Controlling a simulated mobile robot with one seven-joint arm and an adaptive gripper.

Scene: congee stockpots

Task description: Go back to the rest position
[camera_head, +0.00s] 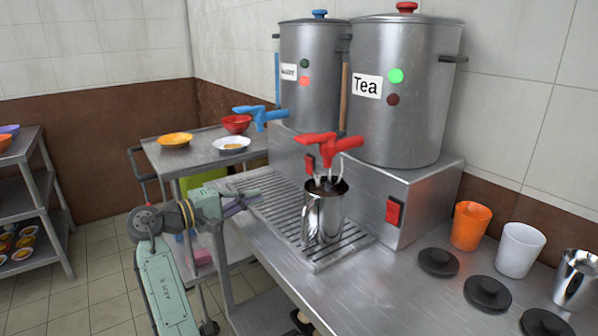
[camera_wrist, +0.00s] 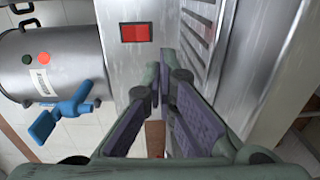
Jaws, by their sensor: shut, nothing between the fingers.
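My gripper (camera_head: 246,198) is at the left end of the steel counter, beside the drip tray (camera_head: 262,212), with its fingers pointing right. In the wrist view its fingertips (camera_wrist: 164,72) meet with nothing between them. A shiny metal jug (camera_head: 322,215) stands upright on the drip tray under the red tap (camera_head: 328,146) of the Tea stockpot (camera_head: 412,125). My gripper is to the left of the jug and apart from it. Pale strands show at the jug's mouth; I cannot tell what they are.
A second stockpot (camera_head: 312,82) with a blue tap (camera_head: 260,116) stands left of the Tea pot. An orange cup (camera_head: 470,226), a white cup (camera_head: 519,250), a metal cup (camera_head: 574,281) and black lids (camera_head: 438,262) are at the right. A side table (camera_head: 200,160) holds bowls behind my gripper.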

